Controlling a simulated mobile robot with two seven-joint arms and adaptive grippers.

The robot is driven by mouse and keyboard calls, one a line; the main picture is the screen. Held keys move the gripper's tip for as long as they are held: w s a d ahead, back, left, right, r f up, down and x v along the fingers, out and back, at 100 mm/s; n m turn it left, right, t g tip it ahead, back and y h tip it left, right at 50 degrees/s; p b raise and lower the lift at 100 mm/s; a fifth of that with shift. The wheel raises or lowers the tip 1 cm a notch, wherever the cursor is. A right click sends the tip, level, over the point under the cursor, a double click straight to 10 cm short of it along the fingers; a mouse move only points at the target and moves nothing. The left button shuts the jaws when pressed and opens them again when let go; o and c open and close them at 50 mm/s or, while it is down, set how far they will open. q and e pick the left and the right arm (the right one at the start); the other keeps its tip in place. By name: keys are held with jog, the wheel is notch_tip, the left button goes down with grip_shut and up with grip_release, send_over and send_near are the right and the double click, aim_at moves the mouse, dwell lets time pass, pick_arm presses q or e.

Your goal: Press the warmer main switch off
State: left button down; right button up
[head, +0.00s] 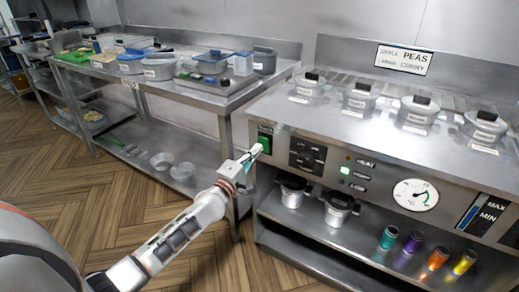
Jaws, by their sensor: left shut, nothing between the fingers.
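The warmer (283,112) is a steel unit on the right with a sloped front panel. Its main switch is a green rocker (265,142) at the panel's left end, under a small label. My left gripper (255,153) is shut and empty. Its fingertips are right at the lower left of the switch; I cannot tell whether they touch it. A green lamp (345,170) on the panel is lit. My right gripper is not in view.
Lidded pots (360,97) stand on the warmer top. Two small pots (339,208) and several coloured bottles (410,247) sit on the shelf below. A dial gauge (415,195) is on the panel. A steel table (205,92) with pans and trays stands at left. The wood floor is clear.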

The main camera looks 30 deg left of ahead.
pick_arm(q)
jog(key=shift+w, duration=0.7)
jog(key=shift+w+r, duration=0.15)
jog(key=shift+w, duration=0.05)
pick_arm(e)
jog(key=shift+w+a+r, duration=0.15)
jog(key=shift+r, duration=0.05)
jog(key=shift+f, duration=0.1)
